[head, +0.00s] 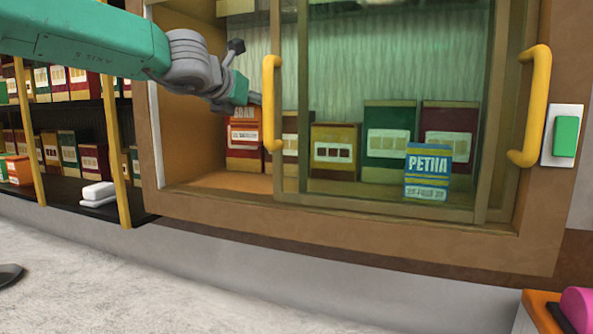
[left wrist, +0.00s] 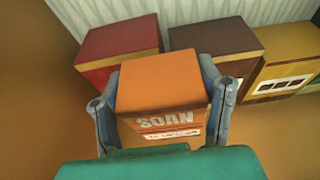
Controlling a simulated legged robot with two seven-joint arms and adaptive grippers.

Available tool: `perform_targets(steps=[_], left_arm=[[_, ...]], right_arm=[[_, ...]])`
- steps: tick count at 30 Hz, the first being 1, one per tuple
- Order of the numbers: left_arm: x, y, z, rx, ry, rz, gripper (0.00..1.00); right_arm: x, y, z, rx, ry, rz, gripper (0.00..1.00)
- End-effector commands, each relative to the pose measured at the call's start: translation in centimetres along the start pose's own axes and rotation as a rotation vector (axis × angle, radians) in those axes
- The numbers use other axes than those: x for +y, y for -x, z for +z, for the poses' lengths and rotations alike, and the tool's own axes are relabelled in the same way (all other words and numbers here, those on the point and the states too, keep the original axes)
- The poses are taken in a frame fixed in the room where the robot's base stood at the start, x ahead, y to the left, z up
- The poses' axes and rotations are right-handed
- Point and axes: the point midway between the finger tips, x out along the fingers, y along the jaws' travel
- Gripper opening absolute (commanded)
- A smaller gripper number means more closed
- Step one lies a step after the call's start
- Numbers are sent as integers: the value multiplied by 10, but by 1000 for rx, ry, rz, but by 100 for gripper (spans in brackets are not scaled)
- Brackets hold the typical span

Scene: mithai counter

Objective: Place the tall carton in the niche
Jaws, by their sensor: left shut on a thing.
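My left gripper (head: 243,100) reaches in from the left at the carton's top. In the left wrist view its two grey-blue fingers (left wrist: 163,112) are shut on the carton's sides. I cannot tell whether the carton's base touches the niche floor. My right gripper is not in view.
A red carton (left wrist: 118,50) and a brown carton (left wrist: 215,45) stand close behind the held one. Sliding glass with a yellow handle (head: 271,103) covers the right part, where several cartons stand. A blue PETHA pack (head: 427,172) is in front. Shelves (head: 70,190) flank the left.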

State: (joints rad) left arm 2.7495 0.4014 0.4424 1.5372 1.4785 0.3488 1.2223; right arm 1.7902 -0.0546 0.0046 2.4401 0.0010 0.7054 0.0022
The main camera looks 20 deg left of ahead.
Motion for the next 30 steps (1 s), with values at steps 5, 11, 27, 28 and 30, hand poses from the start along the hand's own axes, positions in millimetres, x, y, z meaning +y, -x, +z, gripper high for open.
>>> perform_targets(steps=[5, 11, 27, 28, 30], left_arm=[[0, -11, -36, 0, -3, -1, 17], [0, -22, -55, 3, -1, -1, 17], [0, -28, -79, 4, 0, -1, 81], [0, -28, -79, 4, 0, -1, 81], [0, -28, -79, 3, 0, -1, 81]], right_arm=[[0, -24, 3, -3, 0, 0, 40], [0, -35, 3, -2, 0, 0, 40], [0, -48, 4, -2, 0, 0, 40], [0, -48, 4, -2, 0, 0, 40], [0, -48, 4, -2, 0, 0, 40]])
